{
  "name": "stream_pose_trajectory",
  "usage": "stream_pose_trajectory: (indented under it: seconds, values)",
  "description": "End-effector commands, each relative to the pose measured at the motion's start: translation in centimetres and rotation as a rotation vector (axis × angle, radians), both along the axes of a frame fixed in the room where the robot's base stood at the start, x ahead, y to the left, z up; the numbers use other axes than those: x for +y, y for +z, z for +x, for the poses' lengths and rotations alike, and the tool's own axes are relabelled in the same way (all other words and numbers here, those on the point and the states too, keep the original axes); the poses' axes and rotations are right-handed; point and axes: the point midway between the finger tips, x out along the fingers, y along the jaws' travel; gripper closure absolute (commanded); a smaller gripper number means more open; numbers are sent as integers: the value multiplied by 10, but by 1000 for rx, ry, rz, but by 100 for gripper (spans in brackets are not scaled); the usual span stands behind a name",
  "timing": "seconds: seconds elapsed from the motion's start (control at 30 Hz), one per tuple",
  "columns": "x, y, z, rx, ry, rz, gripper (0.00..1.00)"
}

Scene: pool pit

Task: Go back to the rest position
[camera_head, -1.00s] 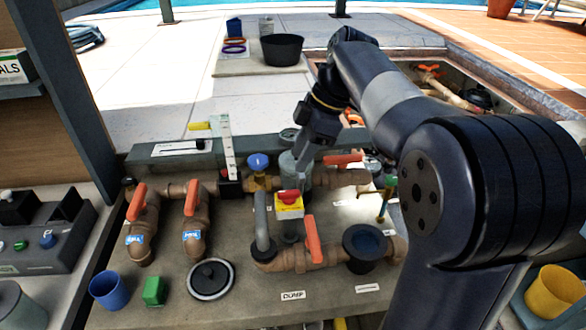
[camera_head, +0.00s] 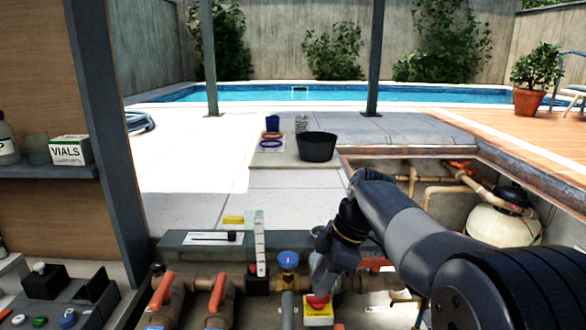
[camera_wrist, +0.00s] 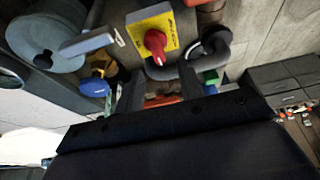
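My gripper (camera_head: 322,278) hangs over the pipe bench in the head view, beside the red knob on a yellow plate (camera_head: 319,312). In the wrist view my gripper (camera_wrist: 160,90) has its two dark fingers apart, with no object held between them. The red knob on its yellow plate also shows in the wrist view (camera_wrist: 155,42), beyond the fingers. My arm reaches in from the lower right of the head view, bent at the elbow.
Orange-handled valves (camera_head: 161,292) and a blue-handled valve (camera_head: 288,259) stand on the pipework close by. A black bowl (camera_head: 317,147) sits on the paving behind. An open pit with a cream tank (camera_head: 497,226) lies to the right. A shelf with a VIALS box (camera_head: 71,150) is at left.

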Motion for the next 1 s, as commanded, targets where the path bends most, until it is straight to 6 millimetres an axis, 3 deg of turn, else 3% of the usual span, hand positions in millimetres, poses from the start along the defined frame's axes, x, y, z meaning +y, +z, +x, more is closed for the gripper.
stream_pose_trajectory:
  seconds: [0.1,0.3,0.9,1.0]
  values:
    - [8,-19,-1,5,2,0,64]
    - [15,-37,-1,1,-2,0,64]
    - [14,-35,0,1,1,0,64]
    - [9,-22,1,-4,-2,0,64]
